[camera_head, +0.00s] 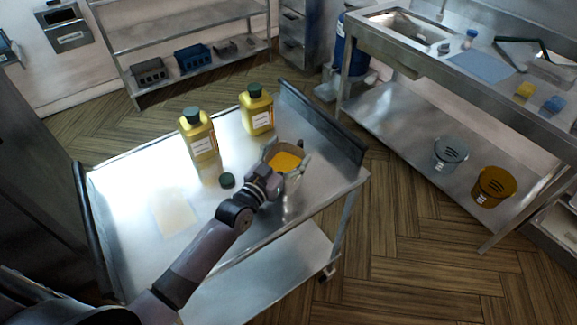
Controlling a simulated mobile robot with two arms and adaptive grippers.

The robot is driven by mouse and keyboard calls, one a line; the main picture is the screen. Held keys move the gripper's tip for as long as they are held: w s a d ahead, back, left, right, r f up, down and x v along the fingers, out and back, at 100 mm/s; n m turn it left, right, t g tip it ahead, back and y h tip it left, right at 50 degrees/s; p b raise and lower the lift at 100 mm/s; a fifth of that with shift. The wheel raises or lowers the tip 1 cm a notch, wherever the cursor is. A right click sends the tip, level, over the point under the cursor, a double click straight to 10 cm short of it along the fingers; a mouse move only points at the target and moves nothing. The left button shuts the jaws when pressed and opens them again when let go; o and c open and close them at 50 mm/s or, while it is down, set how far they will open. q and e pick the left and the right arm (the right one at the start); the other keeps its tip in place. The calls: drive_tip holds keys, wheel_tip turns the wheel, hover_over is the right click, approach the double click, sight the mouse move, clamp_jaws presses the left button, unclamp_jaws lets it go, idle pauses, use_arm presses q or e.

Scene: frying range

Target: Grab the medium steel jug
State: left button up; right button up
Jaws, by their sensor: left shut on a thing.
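My right gripper is not in view.
The steel cart (130,185) also carries two yellow bottles (202,146) (257,118) with dark green caps and a loose green cap (227,180). A steel sink bench (400,95) stands at right, with grey (450,153) and amber (493,186) buckets on its lower shelf.

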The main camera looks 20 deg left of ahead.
use_arm(q)
drive_tip(key=c, duration=0.5)
drive_tip(key=shift+w+r, duration=0.1)
drive_tip(key=shift+r, duration=0.05)
drive_tip(key=shift+c, duration=0.2)
drive_tip(key=shift+r, duration=0.15)
